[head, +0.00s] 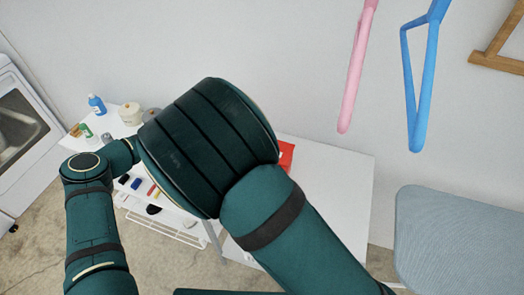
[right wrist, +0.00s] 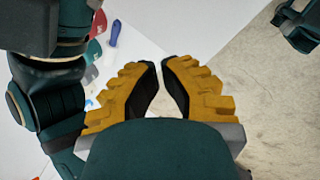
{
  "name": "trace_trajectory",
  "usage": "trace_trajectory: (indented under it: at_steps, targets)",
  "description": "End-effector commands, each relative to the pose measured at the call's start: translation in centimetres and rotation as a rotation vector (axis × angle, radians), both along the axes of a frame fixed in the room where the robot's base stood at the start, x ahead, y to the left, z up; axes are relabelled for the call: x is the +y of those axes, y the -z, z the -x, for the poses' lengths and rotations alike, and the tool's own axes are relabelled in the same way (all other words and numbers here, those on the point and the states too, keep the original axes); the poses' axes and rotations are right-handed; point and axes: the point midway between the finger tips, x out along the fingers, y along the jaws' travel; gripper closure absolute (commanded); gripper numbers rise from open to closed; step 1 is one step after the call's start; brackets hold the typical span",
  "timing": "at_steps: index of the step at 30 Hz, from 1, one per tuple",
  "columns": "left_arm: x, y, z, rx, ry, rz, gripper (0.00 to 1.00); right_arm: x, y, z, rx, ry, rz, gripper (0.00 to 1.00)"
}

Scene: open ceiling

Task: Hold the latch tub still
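I cannot make out the latch tub for certain. A red object (head: 287,155) shows only as a small piece past my right arm on the white table, and the arm hides the rest. In the right wrist view a red piece (right wrist: 93,50) lies at the upper left, partly covered by my dark arm parts. My right gripper (right wrist: 160,64) has yellow fingers with dark pads. Its tips are a narrow gap apart, with nothing between them. Its fingers are hidden in the head view. My left gripper does not show; its arm passes behind the right arm.
The white table (head: 335,190) is bare on its right. A side stand holds a blue bottle (head: 97,105), a cream pot (head: 131,113) and small items. Pink (head: 353,75) and blue (head: 420,85) hangers hang above. A grey-blue padded board (head: 455,240) stands right.

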Motion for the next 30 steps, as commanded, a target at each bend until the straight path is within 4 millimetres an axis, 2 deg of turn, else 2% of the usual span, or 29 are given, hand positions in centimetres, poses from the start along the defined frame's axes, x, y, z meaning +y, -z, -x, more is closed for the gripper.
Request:
trace_trajectory:
  at_steps: [6, 15, 23, 30]
  targets:
    - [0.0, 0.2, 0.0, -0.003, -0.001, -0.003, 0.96, -0.4, 3.1, -1.0, -0.139, 0.056, -0.128, 1.00]
    - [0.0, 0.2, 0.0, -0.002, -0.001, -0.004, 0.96, -3.1, 5.0, -2.0, -0.397, 0.161, -0.259, 1.00]
    - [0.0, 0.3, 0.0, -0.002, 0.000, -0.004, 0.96, -7.2, 4.9, -1.6, -0.654, 0.243, -0.299, 1.00]
    - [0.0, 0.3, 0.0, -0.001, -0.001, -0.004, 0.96, -11.4, 3.3, 0.1, -0.902, 0.285, -0.283, 1.00]
